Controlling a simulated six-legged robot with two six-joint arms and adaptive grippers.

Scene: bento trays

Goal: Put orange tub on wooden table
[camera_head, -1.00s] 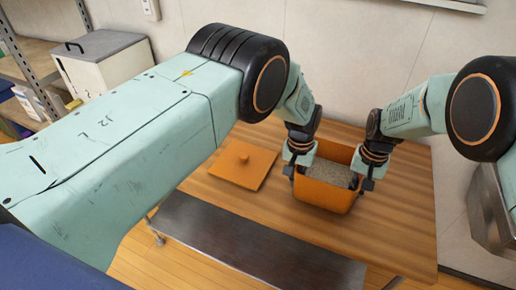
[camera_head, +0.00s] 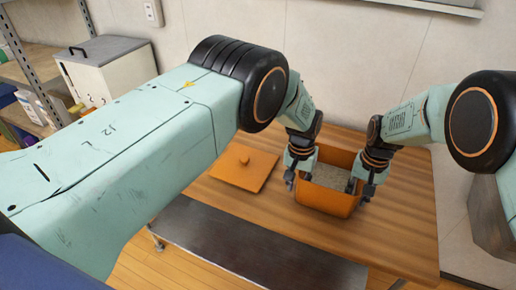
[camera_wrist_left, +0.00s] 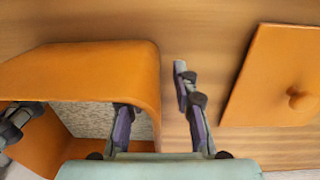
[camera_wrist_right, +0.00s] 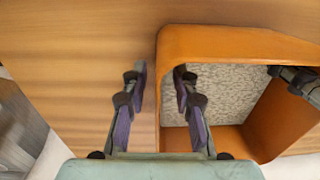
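The orange tub (camera_head: 325,201), open-topped with a speckled grey filling, stands upright on the wooden table (camera_head: 405,205) near its right half. My left gripper (camera_head: 298,180) is at the tub's left wall. In the left wrist view its fingers (camera_wrist_left: 153,98) are spread, one inside the tub and one outside, with a gap to the wall. My right gripper (camera_head: 362,188) is at the right wall. In the right wrist view its fingers (camera_wrist_right: 161,78) are also apart, one on each side of the wall. Both are empty.
A square orange lid (camera_head: 243,168) with a round knob lies flat on the table left of the tub. A dark metal bench (camera_head: 250,245) runs along the table's front. A white box (camera_head: 110,70) and shelving stand at the left. Table right of the tub is clear.

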